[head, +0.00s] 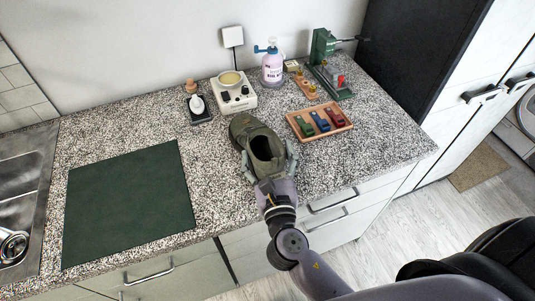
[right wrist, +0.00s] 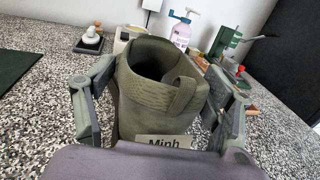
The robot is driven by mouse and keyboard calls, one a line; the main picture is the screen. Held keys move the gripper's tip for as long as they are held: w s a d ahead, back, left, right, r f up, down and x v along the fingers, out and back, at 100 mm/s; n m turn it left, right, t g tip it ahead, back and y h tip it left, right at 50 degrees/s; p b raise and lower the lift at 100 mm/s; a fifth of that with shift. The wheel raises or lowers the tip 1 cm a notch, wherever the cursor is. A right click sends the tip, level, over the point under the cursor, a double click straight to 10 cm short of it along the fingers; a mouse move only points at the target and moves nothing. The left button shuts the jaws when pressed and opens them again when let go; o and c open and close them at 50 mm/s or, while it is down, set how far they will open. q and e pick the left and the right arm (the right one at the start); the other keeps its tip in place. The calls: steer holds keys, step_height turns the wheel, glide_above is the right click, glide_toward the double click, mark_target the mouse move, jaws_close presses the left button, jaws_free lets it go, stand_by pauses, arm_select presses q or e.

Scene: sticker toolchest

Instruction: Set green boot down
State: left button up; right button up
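The green boot (head: 243,128) is near the front middle of the counter, its toe pointing away and its dark opening facing up. In the right wrist view the boot (right wrist: 150,95) stands upright, with a label reading "Minh" low on its heel. My right gripper (head: 269,162) comes from the front with one finger on each side of the boot. In the right wrist view its fingertips (right wrist: 160,72) lie close against both sides of the shaft. The boot's sole is hidden, so I cannot tell whether it touches the counter. My left gripper is not in view.
A dark green mat (head: 130,205) lies left of the boot, beside the sink (head: 22,185). A wooden tray (head: 303,133) with coloured items is close on the right. Bare counter lies between mat and boot.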

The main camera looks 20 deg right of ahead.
steer(key=shift+o, duration=1.2)
steer(key=shift+r, duration=0.1)
